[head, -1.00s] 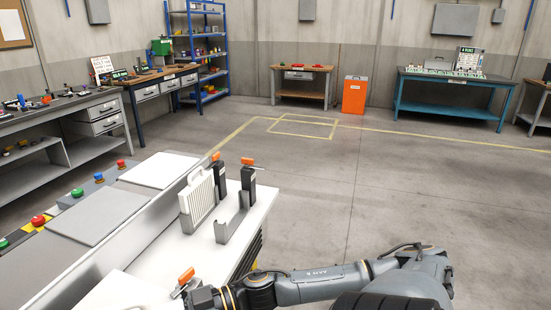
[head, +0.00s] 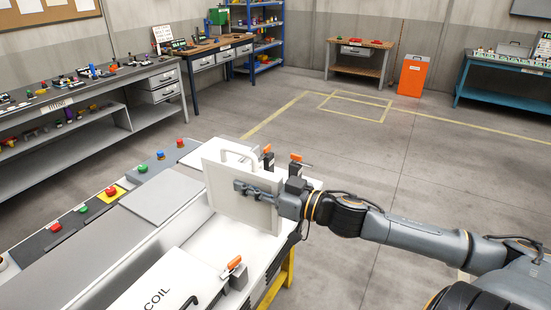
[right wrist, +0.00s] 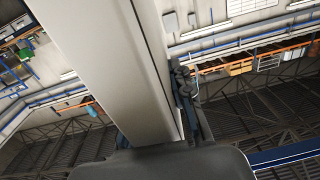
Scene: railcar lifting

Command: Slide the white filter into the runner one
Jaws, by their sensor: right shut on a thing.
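The white filter (head: 228,198) is a flat upright panel with a looped handle on top, standing above the white bench top in the head view. My right gripper (head: 250,188) is shut on it near its right side, its dark fingers across the panel's face. In the right wrist view the pale panel (right wrist: 105,60) runs up from the gripper, with a dark finger beside it. The grey runner bracket is hidden behind the panel and gripper, so I cannot tell whether the filter sits in it. My left gripper is not in view.
Black posts with orange levers (head: 296,172) stand close behind the gripper. A white COIL cover (head: 150,285) and another orange-levered latch (head: 235,270) lie nearer. A control strip with coloured buttons (head: 111,192) runs along the left.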

